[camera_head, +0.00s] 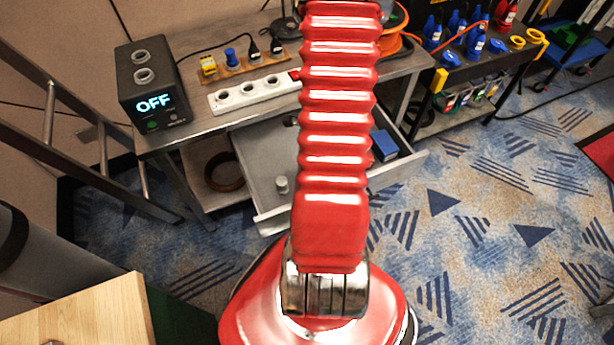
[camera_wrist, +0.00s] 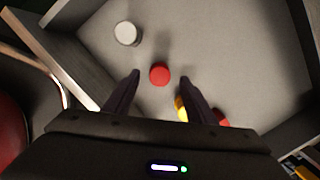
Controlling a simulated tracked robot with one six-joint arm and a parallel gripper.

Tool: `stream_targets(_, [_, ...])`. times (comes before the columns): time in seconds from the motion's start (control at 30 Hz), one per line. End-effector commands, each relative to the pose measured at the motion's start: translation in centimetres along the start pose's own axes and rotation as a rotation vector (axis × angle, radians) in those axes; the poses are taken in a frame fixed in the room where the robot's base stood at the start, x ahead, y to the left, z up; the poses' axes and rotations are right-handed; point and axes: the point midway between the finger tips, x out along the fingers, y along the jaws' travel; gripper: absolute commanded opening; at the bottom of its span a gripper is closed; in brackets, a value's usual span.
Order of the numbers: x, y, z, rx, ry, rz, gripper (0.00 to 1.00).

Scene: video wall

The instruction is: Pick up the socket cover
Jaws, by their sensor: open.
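In the wrist view, my gripper (camera_wrist: 160,78) is open over the drawer (camera_wrist: 225,50), its two dark fingers apart. A small round red piece (camera_wrist: 160,73) shows between the fingertips; I cannot tell for sure that it is the socket cover, or how far below the fingers it lies. A white-grey cylinder (camera_wrist: 127,33) stands in the drawer, beyond the left finger. Yellow (camera_wrist: 181,108) and red (camera_wrist: 221,117) pieces are partly hidden by the right finger and gripper body. In the head view, the drawer (camera_head: 262,150) is pulled out, and my arm hides the gripper and red piece.
The workbench (camera_head: 190,125) carries a black box reading OFF (camera_head: 152,85) and a white socket strip (camera_head: 252,93). The drawer walls surround the pieces. A blue item (camera_head: 384,145) lies at the drawer's right.

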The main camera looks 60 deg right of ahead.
Motion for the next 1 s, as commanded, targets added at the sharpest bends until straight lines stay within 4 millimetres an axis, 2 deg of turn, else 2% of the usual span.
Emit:
stream_targets(0.5, [4.4, 0.0, -0.1, 0.001, 0.002, 0.0, 0.51])
stream_targets(1.0, [4.7, -0.1, -0.1, 0.0, 0.002, -0.001, 0.51])
